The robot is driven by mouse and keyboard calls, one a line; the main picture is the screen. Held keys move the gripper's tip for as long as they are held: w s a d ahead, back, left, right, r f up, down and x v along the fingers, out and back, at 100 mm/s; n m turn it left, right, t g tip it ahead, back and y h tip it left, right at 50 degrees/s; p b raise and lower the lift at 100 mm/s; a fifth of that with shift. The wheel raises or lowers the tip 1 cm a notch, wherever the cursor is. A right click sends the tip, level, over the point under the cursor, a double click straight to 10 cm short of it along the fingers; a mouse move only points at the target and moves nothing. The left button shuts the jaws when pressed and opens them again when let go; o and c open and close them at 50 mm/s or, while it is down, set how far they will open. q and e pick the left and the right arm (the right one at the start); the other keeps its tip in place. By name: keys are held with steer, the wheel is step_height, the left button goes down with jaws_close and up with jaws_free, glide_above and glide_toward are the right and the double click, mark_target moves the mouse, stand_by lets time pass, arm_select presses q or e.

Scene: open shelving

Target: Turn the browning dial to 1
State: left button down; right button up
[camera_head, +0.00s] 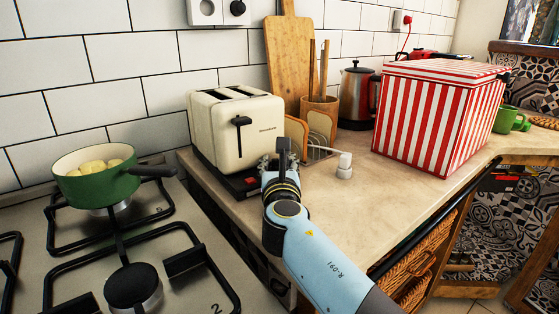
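The cream toaster (215,130) stands on the counter against the tiled wall, with two slots on top. Its black lever (242,122) is on the end facing me, near the top of its slot. I cannot make out the browning dial; the lower part of the toaster near its right corner is covered by my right gripper (283,150). That gripper is right up close to the toaster, with its dark fingers pointing away from me. I cannot tell whether it touches the toaster or how its fingers are set. My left gripper is not in view.
A hob with a green pot (97,188) lies to the left. The counter front (350,205) is clear.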

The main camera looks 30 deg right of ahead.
steer(key=shift+c, duration=0.3)
jaws_close()
steer(key=shift+d+r+n+t+y+p, duration=0.15)
steer(key=shift+n+t+y+p, duration=0.5)
steer(key=shift+n+y, duration=0.7)
steer(key=y, duration=0.1)
steer(key=n+y, duration=0.1)
steer(key=y, duration=0.1)
steer(key=shift+d+n+t, duration=0.1)
steer(key=shift+n+t, duration=0.15)
arm_select(q)
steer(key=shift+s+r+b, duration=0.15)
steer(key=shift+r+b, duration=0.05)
steer(key=shift+b, duration=0.2)
arm_select(e)
steer(key=shift+n+y, duration=0.9)
steer(key=shift+y, duration=0.75)
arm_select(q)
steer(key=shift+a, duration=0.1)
